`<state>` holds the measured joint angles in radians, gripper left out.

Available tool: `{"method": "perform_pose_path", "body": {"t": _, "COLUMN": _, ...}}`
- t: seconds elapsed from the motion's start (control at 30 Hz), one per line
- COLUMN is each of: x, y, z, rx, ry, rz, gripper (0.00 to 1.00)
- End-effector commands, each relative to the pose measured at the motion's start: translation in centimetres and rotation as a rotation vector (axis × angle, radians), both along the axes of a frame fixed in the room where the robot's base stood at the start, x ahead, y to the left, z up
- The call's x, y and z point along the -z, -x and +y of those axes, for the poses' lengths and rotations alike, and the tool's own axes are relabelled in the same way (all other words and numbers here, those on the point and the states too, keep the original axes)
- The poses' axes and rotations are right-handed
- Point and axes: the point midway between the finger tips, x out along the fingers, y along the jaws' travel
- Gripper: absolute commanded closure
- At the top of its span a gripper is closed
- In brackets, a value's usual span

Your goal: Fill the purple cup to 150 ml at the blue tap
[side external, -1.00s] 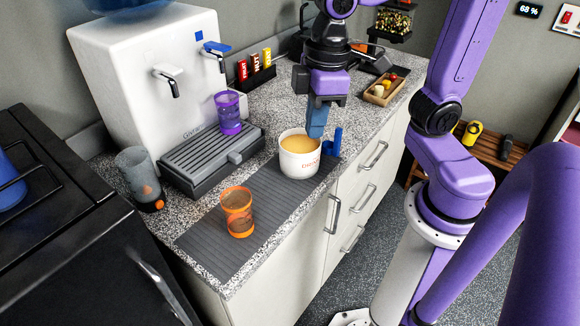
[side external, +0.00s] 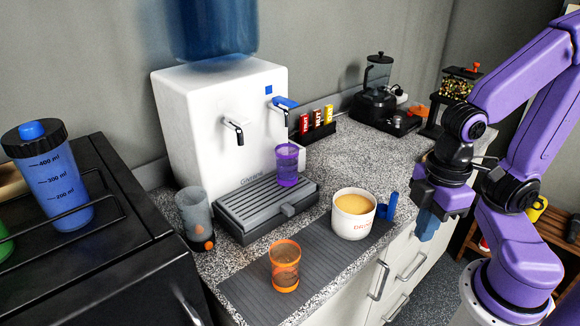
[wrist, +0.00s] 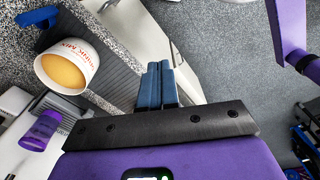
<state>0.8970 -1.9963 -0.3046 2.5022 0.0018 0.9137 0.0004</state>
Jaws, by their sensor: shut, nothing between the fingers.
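The purple cup (side external: 287,165) stands upright on the drip tray (side external: 262,203) of the white dispenser, below the blue tap (side external: 284,103). The cup also shows in the wrist view (wrist: 40,130). It is see-through, but I cannot read a water level, and no stream shows. The blue tap has a flat blue lever on top. My gripper (side external: 427,228) points down beyond the counter's right edge, well apart from cup and tap. Its blue fingers (wrist: 158,85) are together and empty in the wrist view.
A white tub (side external: 353,214) of tan drink mix, with a blue piece (side external: 388,206) beside it, stands between my gripper and the dispenser. An orange cup (side external: 285,266) is on the grey mat (side external: 330,254). A clear shaker (side external: 196,218) stands left of the tray.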

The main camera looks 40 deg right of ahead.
Motion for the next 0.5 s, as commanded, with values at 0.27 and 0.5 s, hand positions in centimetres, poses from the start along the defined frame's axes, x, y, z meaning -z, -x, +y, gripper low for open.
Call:
{"method": "perform_pose_path", "body": {"t": 0.27, "x": -2.0, "y": -2.9, "z": 1.9, "rx": 0.075, "ry": -0.016, "rz": -0.011, "gripper": 1.0}}
{"method": "perform_pose_path", "body": {"t": 0.5, "x": -6.0, "y": -8.9, "z": 4.8, "rx": 0.225, "ry": -0.044, "rz": -0.036, "gripper": 1.0}}
